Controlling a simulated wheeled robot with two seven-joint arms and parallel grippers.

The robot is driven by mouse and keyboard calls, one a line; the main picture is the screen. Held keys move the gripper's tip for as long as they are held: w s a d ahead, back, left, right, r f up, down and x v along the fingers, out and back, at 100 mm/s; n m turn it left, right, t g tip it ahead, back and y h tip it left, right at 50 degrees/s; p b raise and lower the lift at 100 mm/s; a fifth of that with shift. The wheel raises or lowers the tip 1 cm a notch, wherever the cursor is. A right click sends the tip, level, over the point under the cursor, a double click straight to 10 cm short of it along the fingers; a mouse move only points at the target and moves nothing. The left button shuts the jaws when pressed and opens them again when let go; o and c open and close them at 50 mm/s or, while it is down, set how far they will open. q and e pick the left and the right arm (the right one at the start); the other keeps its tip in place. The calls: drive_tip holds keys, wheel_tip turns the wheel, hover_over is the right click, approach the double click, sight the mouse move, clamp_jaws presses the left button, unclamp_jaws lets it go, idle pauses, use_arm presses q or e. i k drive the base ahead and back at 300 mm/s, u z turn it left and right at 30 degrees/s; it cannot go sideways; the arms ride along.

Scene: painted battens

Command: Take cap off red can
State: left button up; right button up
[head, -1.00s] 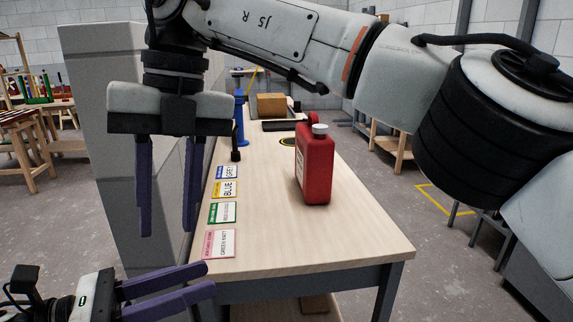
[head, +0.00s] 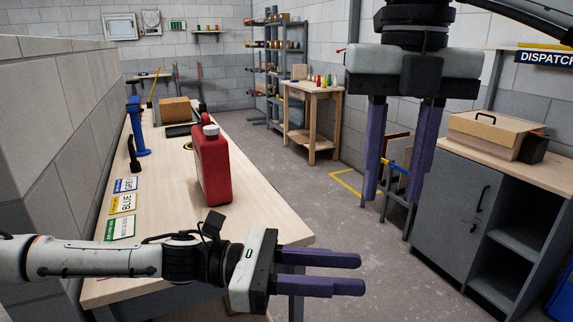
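The red can (head: 212,170) stands upright on the wooden bench (head: 259,229), with its grey-white cap (head: 211,130) on top. My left gripper (head: 362,274) is in front of the bench's near right corner, pointing right. Its purple fingers are apart with nothing between them, so it is open and empty. My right gripper (head: 396,215) hangs at the upper right, fingers pointing down over the aisle. Its fingers are wide apart and empty. Neither gripper touches the can or the cap.
Colour label cards (head: 122,203) lie on the bench left of the can. A blue post tool (head: 138,130) and a cardboard box (head: 175,111) are farther back. A grey cabinet (head: 446,203) bearing a box (head: 492,135) stands right. Open floor lies between bench and cabinet.

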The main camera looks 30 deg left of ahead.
sight(211, 154)
drive_tip(key=z, duration=0.1)
drive_tip(key=i, duration=3.7)
drive_tip(key=u, duration=1.95)
drive_tip(key=i, duration=0.65)
drive_tip(key=u, duration=2.6)
drive_tip(key=i, duration=0.75)
drive_tip(key=z, duration=0.4)
